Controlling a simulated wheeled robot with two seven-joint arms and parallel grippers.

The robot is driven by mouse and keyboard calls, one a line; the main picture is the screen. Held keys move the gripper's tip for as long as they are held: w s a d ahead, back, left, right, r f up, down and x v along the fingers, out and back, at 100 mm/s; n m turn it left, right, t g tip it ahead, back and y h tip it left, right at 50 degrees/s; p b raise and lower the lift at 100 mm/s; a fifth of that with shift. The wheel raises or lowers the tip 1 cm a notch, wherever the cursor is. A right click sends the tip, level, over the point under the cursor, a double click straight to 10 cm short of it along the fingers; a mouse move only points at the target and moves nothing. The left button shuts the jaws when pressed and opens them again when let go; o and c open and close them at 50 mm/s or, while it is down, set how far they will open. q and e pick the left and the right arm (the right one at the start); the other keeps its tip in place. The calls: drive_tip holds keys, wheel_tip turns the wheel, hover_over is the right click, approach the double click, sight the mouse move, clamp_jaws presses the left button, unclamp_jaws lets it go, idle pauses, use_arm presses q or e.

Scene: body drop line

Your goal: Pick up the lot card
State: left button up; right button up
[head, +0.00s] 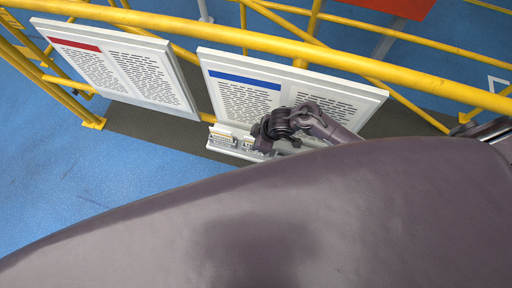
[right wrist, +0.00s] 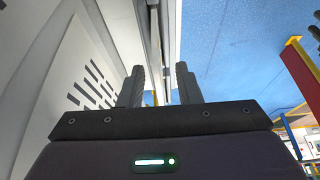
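Small pale cards with tan marks (head: 222,134) stand in a white tray (head: 232,151) below the blue-headed board in the head view. I cannot tell which of them is the lot card. My right gripper (head: 262,138) is at the right part of this tray, and its wrist hides some of the tray and its contents. In the right wrist view its two dark fingers (right wrist: 160,78) stand apart with a gap between them, and no card shows clearly held there. My left gripper is not in view.
A white board with a blue header (head: 245,82) stands behind the tray. A red-headed board (head: 118,66) stands to its left. Yellow rails (head: 300,45) run across behind and above the boards. Blue floor (head: 60,175) is open at the left.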

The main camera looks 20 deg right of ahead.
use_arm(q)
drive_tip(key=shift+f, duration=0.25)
use_arm(e)
drive_tip(key=shift+w+f, duration=0.15)
drive_tip(key=shift+f, duration=0.1)
clamp_jaws()
drive_tip(key=shift+r, duration=0.1)
